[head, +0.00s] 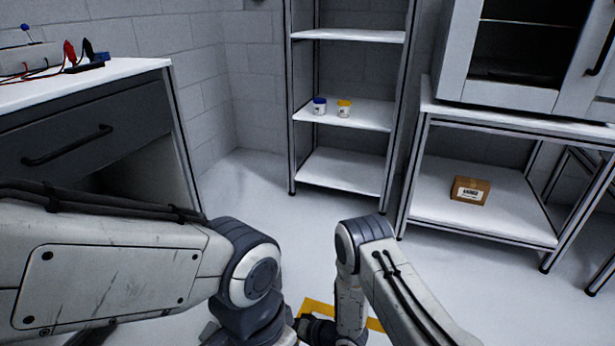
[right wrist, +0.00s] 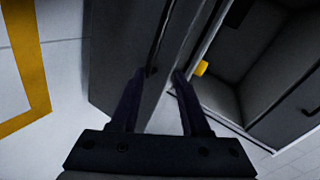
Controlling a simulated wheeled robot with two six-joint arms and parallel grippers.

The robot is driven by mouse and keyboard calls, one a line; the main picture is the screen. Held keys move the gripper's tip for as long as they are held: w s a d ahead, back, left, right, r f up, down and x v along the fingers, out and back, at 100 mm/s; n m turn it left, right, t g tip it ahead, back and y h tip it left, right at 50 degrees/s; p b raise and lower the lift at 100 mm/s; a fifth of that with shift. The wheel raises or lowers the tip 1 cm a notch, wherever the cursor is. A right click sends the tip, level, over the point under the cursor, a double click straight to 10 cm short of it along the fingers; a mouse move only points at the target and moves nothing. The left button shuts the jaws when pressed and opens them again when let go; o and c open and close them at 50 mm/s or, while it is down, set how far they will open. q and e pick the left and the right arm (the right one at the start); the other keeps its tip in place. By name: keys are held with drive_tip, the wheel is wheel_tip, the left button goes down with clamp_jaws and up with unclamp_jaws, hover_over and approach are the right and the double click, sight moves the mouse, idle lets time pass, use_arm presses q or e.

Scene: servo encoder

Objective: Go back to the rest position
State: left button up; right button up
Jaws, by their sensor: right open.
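My right gripper (right wrist: 159,74) shows in the right wrist view as two dark fingers standing apart, with nothing between them. A dark grey panel lies beyond the fingers. In the head view my left arm (head: 115,275) reaches in from the left and bends downward at the bottom middle. My right arm (head: 405,290) comes in from the bottom right and also bends down. My left gripper is not visible in either view. Neither arm is seen holding anything.
A grey drawer cabinet (head: 100,125) stands at left. A cardboard box (head: 470,190) sits under the right bench (head: 520,122). Yellow tape (head: 318,306) marks the floor, which is clear mid-room.

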drive_tip(key=w+r+n+h, duration=0.3)
drive_tip(key=w+r+h, duration=0.2)
drive_tip(key=r, duration=0.5)
drive_tip(key=s+d+r+n+h+p, duration=0.2)
drive_tip(key=s+d+r+h, duration=0.15)
drive_tip(key=r, duration=0.75)
drive_tip(key=s+d+r+n+g+h+p, duration=0.15)
drive_tip(key=s+d+r, duration=0.3)
drive_tip(key=s, duration=0.45)
drive_tip(key=s+d+r+n+g, duration=0.1)
drive_tip(key=s+d+r+g, duration=0.15)
drive_tip(key=s+r, duration=0.45)
drive_tip(key=s+d+r+n+g+h+p, duration=0.1)
drive_tip(key=s+d+r, duration=0.35)
drive_tip(key=s, duration=0.55)
wheel_tip(320, 180, up, 36)
drive_tip(key=p, duration=3.6)
drive_tip(key=shift+w+a+r+p, duration=0.15)
drive_tip(key=shift+a+p, duration=0.15)
drive_tip(key=shift+a, duration=0.15)
